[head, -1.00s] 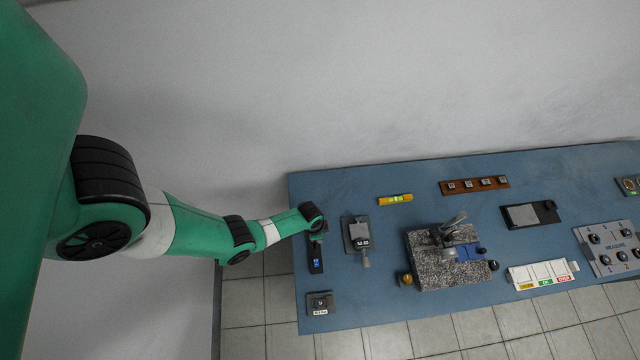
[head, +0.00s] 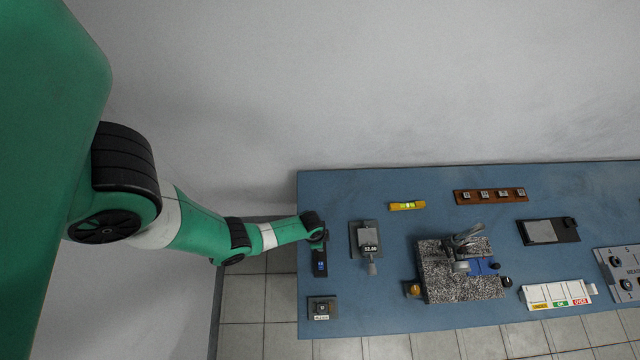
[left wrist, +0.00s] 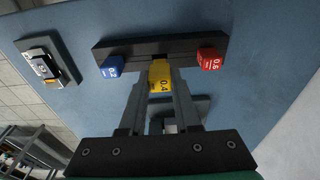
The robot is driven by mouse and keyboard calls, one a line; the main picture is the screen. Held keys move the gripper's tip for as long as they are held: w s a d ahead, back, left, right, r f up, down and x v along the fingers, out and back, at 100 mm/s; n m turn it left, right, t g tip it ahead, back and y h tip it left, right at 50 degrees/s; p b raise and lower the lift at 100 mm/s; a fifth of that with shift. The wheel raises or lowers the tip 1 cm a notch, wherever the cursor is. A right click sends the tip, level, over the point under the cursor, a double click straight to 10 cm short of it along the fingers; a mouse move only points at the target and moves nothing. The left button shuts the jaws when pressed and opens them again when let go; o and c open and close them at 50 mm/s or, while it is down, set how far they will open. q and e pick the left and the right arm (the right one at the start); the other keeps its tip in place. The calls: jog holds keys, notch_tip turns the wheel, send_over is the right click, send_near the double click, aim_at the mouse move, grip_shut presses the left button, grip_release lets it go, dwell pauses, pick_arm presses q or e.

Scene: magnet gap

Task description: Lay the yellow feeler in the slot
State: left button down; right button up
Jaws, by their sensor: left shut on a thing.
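The yellow feeler (left wrist: 160,75), marked 0.4, stands at the middle of a dark rack (left wrist: 130,48) in the left wrist view. My left gripper (left wrist: 161,88) is shut on it, one finger on each side. The feeler is still at the rack; whether its lower end is seated there is hidden. In the head view my left gripper (head: 317,240) is over the rack (head: 320,267) at the table's left end, and the yellow feeler cannot be made out. A granite block (head: 440,289) with a metal clamp stands mid-table; I cannot make out the slot. My right gripper is not in view.
A blue feeler (left wrist: 112,67) and a red feeler (left wrist: 209,60) flank the yellow one in the rack. A grey gauge (head: 367,240) stands between rack and granite block. A small display box (head: 321,308) is at the front left. A yellow level (head: 407,205) lies behind.

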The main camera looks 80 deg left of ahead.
pick_arm(q)
jog(key=shift+f+b, duration=1.3)
jog(key=shift+f, duration=0.45)
jog(key=shift+f, duration=0.15)
jog(key=c, duration=0.5)
grip_release()
jog(key=shift+c, duration=0.2)
jog(key=c, duration=0.5)
jog(key=shift+c, duration=0.2)
notch_tip(320, 180, up, 5)
jog(key=p, duration=0.4)
jog(key=shift+f, duration=0.2)
